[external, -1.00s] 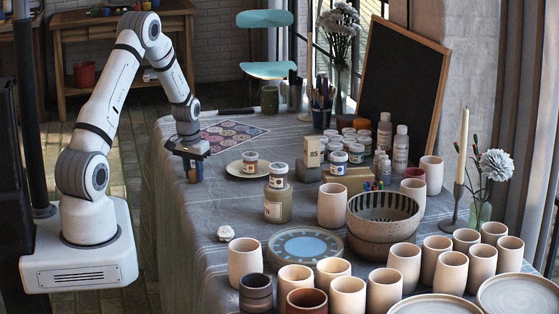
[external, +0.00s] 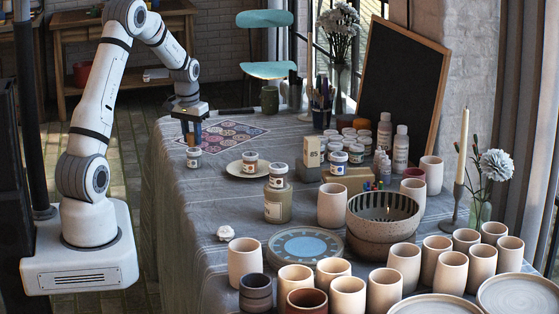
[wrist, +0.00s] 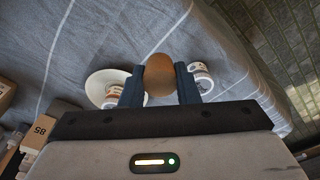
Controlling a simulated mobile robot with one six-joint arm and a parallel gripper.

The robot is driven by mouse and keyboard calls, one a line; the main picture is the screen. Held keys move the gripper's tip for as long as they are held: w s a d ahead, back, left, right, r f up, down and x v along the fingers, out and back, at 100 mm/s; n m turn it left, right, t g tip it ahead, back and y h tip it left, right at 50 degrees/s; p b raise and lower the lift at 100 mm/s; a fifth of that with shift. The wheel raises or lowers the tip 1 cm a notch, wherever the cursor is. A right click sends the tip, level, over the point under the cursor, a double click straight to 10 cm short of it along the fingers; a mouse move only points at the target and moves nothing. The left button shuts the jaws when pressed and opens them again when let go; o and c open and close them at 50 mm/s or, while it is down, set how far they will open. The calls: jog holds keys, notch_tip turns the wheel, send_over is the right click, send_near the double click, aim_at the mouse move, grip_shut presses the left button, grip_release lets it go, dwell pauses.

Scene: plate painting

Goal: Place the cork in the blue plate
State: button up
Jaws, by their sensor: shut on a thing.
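My gripper (external: 191,137) hangs over the back left part of the table in the external view. In the wrist view my gripper (wrist: 159,88) has its two dark blue fingers shut on a rounded brown cork (wrist: 158,68). The cork is hard to make out in the external view. The blue plate (external: 303,246), with a light blue middle and a grey rim, lies flat near the front of the table. It is well forward and to the right of my gripper. I cannot see it in the wrist view.
A small paint jar (external: 193,157) stands just below my gripper. A cream plate (external: 236,168) holding another jar is to the right. A lidded jar (external: 278,204) and a crumpled white lump (external: 225,233) stand near the blue plate. Several cups crowd the front right.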

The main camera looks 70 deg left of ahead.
notch_tip(320, 180, up, 8)
jog(key=shift+f, duration=0.15)
jog(key=shift+w+d, duration=0.35)
jog(key=shift+w, duration=0.05)
jog(key=w+d+m, duration=0.3)
jog(key=w+d, duration=0.3)
jog(key=d, duration=0.3)
jog(key=w+d+m, duration=0.3)
jog(key=w+d, duration=0.3)
jog(key=d, duration=0.4)
jog(key=w+d+m+h, duration=0.1)
jog(key=w+d+m, duration=0.2)
jog(key=w+d, duration=0.3)
jog(key=shift+w+d, duration=0.1)
jog(key=shift+d, duration=1.75)
jog(key=w+d+m, duration=0.2)
jog(key=d+m, duration=0.2)
jog(key=d, duration=1)
jog(key=m, duration=0.4)
send_over(313, 256)
jog(key=shift+h, duration=0.4)
jog(key=f, duration=1)
jog(key=shift+s+a+f, duration=0.15)
jog(key=shift+a+f, duration=0.05)
jog(key=shift+f, duration=2.2)
jog(key=shift+f, duration=0.1)
